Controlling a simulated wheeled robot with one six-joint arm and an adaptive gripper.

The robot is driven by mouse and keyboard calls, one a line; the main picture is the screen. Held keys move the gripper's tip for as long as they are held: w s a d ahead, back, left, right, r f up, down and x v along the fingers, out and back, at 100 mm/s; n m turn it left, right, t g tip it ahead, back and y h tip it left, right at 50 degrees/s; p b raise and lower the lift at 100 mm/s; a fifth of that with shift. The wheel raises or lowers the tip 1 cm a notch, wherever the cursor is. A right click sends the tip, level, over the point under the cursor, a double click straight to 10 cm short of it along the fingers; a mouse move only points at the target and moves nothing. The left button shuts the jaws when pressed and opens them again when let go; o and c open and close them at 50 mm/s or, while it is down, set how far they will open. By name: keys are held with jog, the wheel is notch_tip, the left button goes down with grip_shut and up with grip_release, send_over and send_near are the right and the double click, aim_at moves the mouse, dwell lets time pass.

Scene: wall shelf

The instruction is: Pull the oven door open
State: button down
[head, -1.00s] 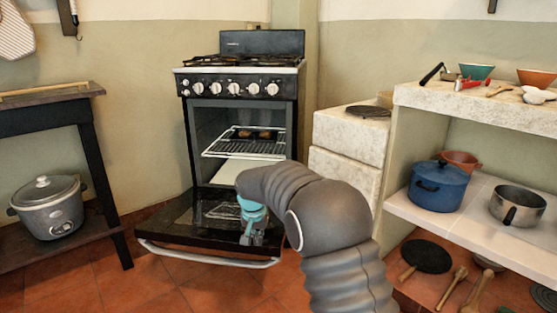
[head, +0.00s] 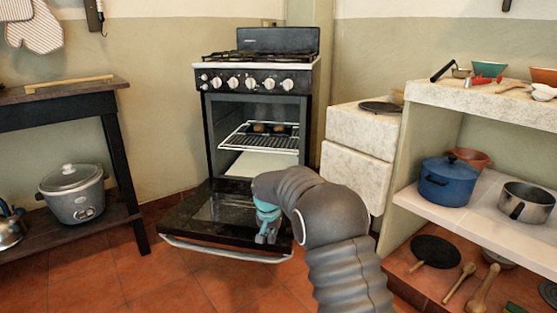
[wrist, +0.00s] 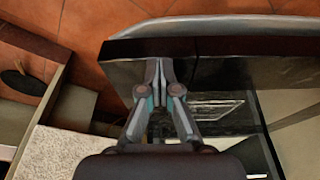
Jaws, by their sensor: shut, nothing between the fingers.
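The oven (head: 258,82) stands against the back wall with its cavity in full view. Its door (head: 215,215) is folded down and lies about level, low above the floor. The silver handle bar (head: 225,252) runs along the door's front edge; in the wrist view the handle (wrist: 215,27) crosses the top. My gripper (head: 266,238) is over the right part of the door, behind the handle. In the wrist view my gripper (wrist: 157,62) has its fingers together and empty, over the door's dark inner face. Whether the fingertips touch the door, I cannot tell.
A rack (head: 258,136) with a dark tray of food sits inside the oven. A stone counter (head: 358,145) and a shelf with a blue pot (head: 446,181) stand at right. A wooden table (head: 65,95) with a cooker (head: 74,193) stands at left. Tiled floor before the door is clear.

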jog(key=shift+r+p, duration=0.3)
jog(key=shift+r, duration=0.25)
jog(key=v, duration=0.1)
jog(key=p+v, duration=0.2)
jog(key=shift+w+r, duration=0.25)
jog(key=shift+r, duration=0.25)
jog(key=s+r, duration=0.5)
jog(key=r, duration=0.1)
jog(key=s+d+f+n+g, duration=0.1)
jog(key=s+d+f+n, duration=0.15)
jog(key=s, duration=0.55)
jog(key=s+d+r+t+p, duration=0.1)
jog(key=s+d+r+p, duration=0.1)
jog(key=s+d+r, duration=0.4)
jog(key=s+d+r+t+p, duration=0.1)
jog(key=s+d+r, duration=0.5)
jog(key=s, duration=0.8)
jog(key=s+d+r+t+p, duration=0.2)
jog(key=s+d+r, duration=0.4)
jog(key=s, duration=0.4)
jog(key=shift+s+d+r+p, duration=0.3)
jog(key=shift+s+d+p, duration=0.1)
jog(key=shift+p, duration=0.25)
